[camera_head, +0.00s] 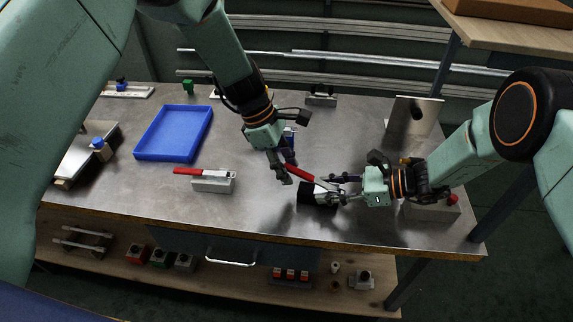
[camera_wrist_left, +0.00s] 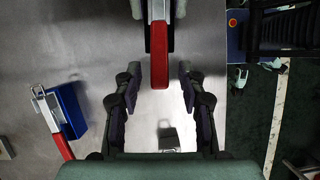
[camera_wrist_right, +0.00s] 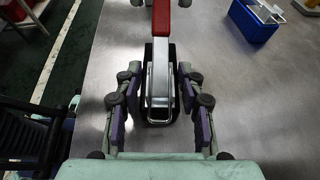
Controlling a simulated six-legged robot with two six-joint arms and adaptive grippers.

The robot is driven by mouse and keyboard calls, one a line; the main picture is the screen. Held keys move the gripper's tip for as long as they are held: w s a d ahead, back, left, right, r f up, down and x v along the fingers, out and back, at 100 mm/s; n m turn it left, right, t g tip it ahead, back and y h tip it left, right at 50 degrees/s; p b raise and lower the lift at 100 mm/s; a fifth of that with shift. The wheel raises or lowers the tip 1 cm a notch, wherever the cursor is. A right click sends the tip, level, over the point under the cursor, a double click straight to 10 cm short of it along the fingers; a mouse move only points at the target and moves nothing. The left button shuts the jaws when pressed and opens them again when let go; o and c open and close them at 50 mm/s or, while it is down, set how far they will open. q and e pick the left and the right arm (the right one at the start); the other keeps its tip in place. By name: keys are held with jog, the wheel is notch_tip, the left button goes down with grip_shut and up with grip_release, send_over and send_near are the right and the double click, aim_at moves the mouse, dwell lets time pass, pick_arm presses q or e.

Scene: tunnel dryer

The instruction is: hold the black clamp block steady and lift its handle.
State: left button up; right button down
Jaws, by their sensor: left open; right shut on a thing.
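The black clamp block (camera_head: 312,195) stands near the front edge of the steel table. Its red handle (camera_head: 299,173) slants up toward the left in the head view. My right gripper (camera_head: 343,188) is shut on the block, with the dark body (camera_wrist_right: 160,53) between its fingers in the right wrist view. My left gripper (camera_head: 284,172) is open at the handle. In the left wrist view the red handle end (camera_wrist_left: 158,58) lies between its spread fingertips, with a gap on both sides. The block's far side is hidden by the right gripper.
A grey clamp block (camera_head: 212,185) with a red handle lies to the left. A blue clamp block (camera_wrist_left: 72,105) is nearby, largely hidden behind my left gripper in the head view. A blue tray (camera_head: 139,151) sits farther left. An upright metal plate (camera_head: 418,116) stands at the back right.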

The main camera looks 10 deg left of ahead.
pick_arm(q)
jog(key=shift+c, duration=0.2)
grip_shut()
dwell(0.6)
